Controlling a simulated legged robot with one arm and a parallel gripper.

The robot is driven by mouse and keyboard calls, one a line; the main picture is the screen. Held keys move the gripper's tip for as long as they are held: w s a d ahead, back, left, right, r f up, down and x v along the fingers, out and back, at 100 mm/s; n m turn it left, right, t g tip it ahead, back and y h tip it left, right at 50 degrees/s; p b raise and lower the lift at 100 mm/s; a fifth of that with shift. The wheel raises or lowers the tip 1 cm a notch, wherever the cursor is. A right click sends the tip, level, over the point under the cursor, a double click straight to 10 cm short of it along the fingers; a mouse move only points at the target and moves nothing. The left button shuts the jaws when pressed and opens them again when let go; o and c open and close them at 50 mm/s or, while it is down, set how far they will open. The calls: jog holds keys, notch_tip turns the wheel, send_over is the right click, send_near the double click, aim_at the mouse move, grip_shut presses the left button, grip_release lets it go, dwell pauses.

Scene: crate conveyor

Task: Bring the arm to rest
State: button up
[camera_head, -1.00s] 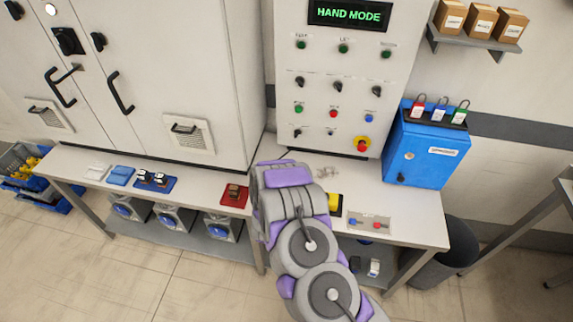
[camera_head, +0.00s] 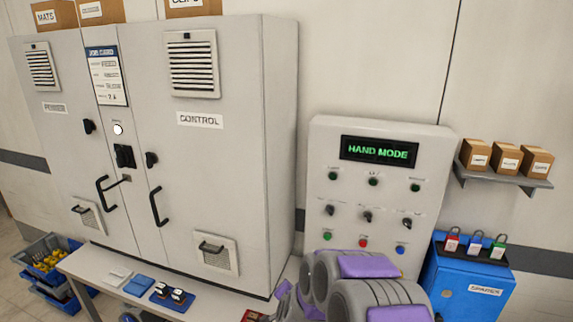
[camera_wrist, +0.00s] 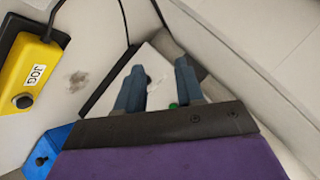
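My arm (camera_head: 365,288), grey and purple, is at the bottom right of the head view, in front of the control panel. My gripper (camera_wrist: 157,85) shows in the wrist view with its two dark fingers apart. A pale surface with a dark edge lies beyond the fingers, and a small green spot shows between their bases; I cannot tell what that spot is. I see nothing clearly held. In the head view my fingertips cannot be made out.
The grey control panel (camera_head: 325,160) reads HAND MODE. The control cabinet (camera_head: 200,165) stands left, a blue box (camera_head: 460,298) with padlocks right. The workbench (camera_head: 85,265) runs below. A yellow JOG pendant (camera_wrist: 30,72) lies close to my gripper in the wrist view.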

jog(key=s+d+r+n+g+y, duration=0.1)
jog(key=s+r+n+g, duration=0.15)
jog(key=s+r, duration=0.35)
jog(key=s+r+n+g+y, duration=0.1)
jog(key=s+r+n+g, duration=0.15)
jog(key=s, duration=0.55)
jog(key=s+d+r+n+g+h, duration=0.1)
jog(key=s+d+r+g, duration=0.1)
jog(key=s, duration=0.9)
jog(key=s+d+r+n+g+h, duration=0.1)
jog(key=s+d+r+g, duration=0.2)
jog(key=s+d, duration=0.3)
jog(key=s+d+r+n+g, duration=0.1)
jog(key=s+d+r, duration=0.3)
jog(key=s, duration=1.2)
jog(key=shift+n+g+h, duration=0.4)
jog(key=shift+g, duration=0.5)
